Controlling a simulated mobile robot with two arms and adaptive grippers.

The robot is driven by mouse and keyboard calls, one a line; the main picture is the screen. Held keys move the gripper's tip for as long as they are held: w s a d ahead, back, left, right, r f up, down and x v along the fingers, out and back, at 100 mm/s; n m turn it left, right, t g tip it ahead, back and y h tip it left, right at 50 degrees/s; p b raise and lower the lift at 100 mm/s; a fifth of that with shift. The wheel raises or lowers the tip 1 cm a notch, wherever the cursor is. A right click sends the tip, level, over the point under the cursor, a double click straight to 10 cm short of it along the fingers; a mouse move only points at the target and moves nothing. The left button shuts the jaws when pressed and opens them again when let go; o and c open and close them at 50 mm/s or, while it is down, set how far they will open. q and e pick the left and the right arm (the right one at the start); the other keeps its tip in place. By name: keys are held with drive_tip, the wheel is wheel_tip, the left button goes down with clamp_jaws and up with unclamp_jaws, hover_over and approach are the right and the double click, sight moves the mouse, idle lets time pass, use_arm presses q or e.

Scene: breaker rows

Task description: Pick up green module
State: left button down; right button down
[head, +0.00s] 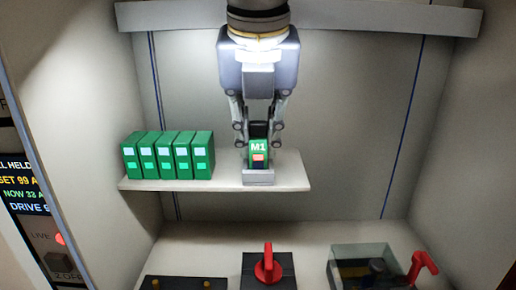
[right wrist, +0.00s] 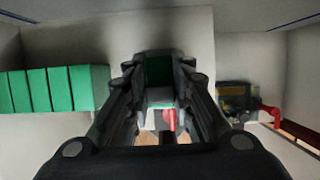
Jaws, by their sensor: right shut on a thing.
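The green module (head: 259,147) is marked M1 and has a small red patch and a dark top. It stands upright at a small grey holder (head: 258,177) on the shelf. My right gripper (head: 259,140) comes down from above and is shut on this module, with one finger on each side. In the right wrist view the green module (right wrist: 159,70) shows between the fingers. I cannot tell whether its lower end is still seated in the holder. My left gripper is not in view.
Several other green modules (head: 168,155) stand in a row at the shelf's left. The pale shelf (head: 225,183) ends right of the holder. Below are a red-handled switch (head: 267,266), a clear box (head: 362,262) and a red lever (head: 421,267). A lit display (head: 22,190) is at left.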

sight(257, 122)
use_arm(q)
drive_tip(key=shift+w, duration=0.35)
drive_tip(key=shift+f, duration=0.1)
use_arm(e)
drive_tip(key=shift+r, duration=0.15)
